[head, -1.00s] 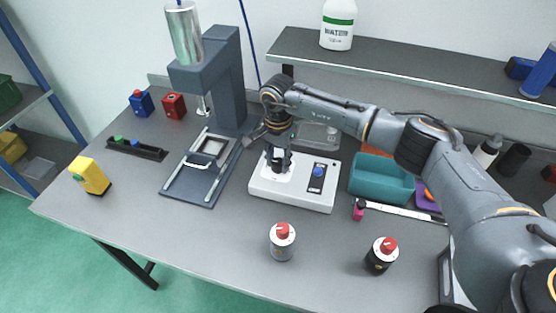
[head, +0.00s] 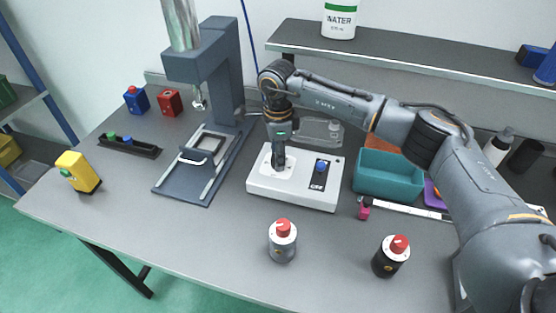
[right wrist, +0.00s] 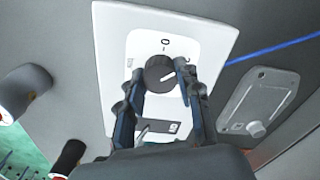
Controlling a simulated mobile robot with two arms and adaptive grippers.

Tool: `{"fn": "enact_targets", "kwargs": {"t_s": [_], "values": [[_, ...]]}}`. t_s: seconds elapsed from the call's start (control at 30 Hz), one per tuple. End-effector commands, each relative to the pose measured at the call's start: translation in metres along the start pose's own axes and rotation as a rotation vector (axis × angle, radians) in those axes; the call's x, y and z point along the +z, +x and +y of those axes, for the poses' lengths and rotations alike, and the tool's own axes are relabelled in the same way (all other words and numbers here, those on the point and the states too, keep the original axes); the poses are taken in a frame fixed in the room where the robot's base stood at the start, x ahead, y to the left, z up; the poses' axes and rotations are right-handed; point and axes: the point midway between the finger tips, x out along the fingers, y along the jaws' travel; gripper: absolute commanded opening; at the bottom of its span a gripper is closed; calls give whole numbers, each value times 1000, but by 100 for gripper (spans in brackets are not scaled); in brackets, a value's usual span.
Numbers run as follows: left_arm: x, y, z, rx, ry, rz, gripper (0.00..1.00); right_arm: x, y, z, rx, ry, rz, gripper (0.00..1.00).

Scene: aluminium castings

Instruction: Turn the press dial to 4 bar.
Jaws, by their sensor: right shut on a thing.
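The white control box (head: 300,192) stands on the table right of the press (head: 212,75). Its round dark dial (right wrist: 159,73) sits on a white scale plate in the right wrist view. A "0" shows beyond the dial. The dial's light pointer mark shows beside one finger, but I cannot read its setting. My right gripper (right wrist: 160,76) is shut on the dial, one finger on each side. In the head view the right gripper (head: 278,166) points down onto the box's left part and hides the dial. My left gripper is out of view.
A blue button (head: 321,165) sits on the box's right part. Two red-topped cylinders (head: 283,243) (head: 390,259) stand in front.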

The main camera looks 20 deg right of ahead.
Motion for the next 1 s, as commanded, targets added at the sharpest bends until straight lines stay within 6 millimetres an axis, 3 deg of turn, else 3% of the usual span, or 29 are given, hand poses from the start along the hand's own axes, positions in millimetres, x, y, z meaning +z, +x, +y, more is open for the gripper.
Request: {"fn": "enact_targets", "kwargs": {"t_s": [0.4,1.0], "values": [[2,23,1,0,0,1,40,0,2,0,-2,394,-1,3],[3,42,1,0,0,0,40,0,1,0,-1,952,-1,3]]}}
